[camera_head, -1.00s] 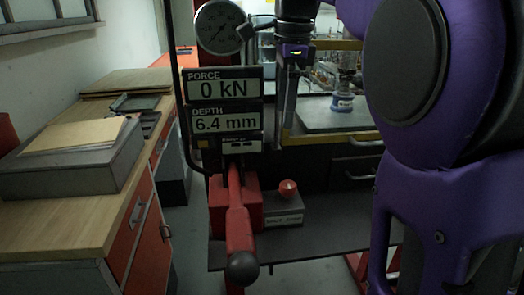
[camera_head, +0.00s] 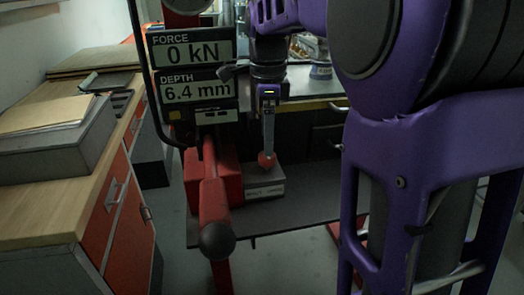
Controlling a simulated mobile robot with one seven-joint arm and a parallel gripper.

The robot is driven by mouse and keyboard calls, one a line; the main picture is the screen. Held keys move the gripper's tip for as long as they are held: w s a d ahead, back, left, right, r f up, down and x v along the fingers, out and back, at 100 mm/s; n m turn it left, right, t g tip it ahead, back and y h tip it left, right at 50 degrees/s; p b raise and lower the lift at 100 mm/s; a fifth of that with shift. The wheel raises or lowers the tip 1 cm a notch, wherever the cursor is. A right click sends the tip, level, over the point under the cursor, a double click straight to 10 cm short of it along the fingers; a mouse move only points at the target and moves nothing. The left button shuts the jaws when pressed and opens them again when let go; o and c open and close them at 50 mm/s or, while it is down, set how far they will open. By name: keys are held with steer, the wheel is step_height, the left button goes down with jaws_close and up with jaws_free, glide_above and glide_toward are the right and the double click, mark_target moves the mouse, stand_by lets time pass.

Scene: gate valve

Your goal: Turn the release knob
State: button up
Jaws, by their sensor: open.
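The small red release knob (camera_head: 266,162) sits on top of a grey block (camera_head: 264,182) with a lettered front, beside the red pump body. My gripper (camera_head: 268,148) points straight down at the knob from above. Its fingers are seen edge-on and reach down to the knob's top, hiding part of it. The gap between the fingers does not show, and I cannot tell whether they touch the knob or stand around it.
A red lever (camera_head: 214,196) with a black ball end juts forward left of the knob. A display panel (camera_head: 193,80) reads 0 kN and 6.4 mm. A dark shelf (camera_head: 300,208) holds the block. A wooden workbench (camera_head: 45,208) stands at left.

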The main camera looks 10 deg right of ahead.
mark_target(267, 162)
steer(key=shift+f+b, duration=0.3)
steer(key=shift+f, duration=1.95)
steer(key=shift+c, duration=0.2)
jaws_close()
